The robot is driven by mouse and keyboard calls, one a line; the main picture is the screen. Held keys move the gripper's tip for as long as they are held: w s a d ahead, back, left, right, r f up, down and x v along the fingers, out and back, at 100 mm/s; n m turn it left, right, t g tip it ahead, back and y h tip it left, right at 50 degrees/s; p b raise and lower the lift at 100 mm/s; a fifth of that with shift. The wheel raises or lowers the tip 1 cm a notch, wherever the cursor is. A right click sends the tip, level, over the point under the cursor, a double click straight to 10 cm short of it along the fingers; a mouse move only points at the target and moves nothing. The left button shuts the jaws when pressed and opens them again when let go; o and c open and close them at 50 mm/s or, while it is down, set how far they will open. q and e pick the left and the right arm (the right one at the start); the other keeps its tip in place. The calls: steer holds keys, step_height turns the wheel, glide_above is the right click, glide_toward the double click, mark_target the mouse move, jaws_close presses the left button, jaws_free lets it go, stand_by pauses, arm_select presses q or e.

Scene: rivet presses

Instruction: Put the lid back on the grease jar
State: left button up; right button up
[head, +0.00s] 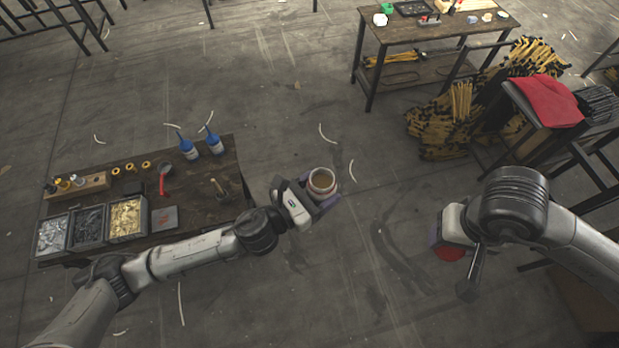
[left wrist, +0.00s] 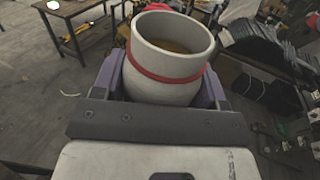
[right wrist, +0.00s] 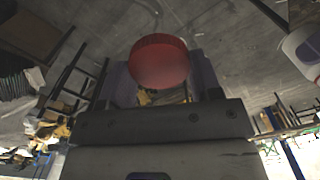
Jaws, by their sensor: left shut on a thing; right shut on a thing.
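The grease jar (head: 322,181) is whitish with an open top and brownish grease inside. My left gripper (head: 318,197) is shut on it and holds it above the floor. In the left wrist view the jar (left wrist: 168,62) shows a red band around its body and sits between the purple fingers. The red lid (right wrist: 160,61) is held between the fingers of my right gripper (right wrist: 160,85). In the head view the lid (head: 449,254) shows partly below my right gripper, apart from the jar and to its right. My right wrist hides part of it.
A dark wooden table (head: 205,215) at the left holds parts bins (head: 87,228), blue bottles (head: 188,149) and small tools. Another table (head: 440,60) stands at the back right. A red cloth (head: 546,100) lies on a bench at the right. Open floor lies between my grippers.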

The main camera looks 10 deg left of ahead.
arm_select(q)
steer(key=shift+d+f, duration=0.1)
stand_by(0.3)
arm_select(e)
steer(key=shift+w+r, duration=0.1)
steer(key=shift+r, duration=0.15)
steer(key=w+a+r+n, duration=0.1)
steer(key=a+r+n, duration=0.15)
steer(key=a, duration=0.85)
steer(key=w+a+r+n, duration=0.15)
steer(key=a+r, duration=0.25)
steer(key=a, duration=0.8)
steer(key=w+a+f+m, duration=0.1)
steer(key=w+a+m, duration=0.1)
steer(key=w+m, duration=0.2)
steer(key=shift+w, duration=0.8)
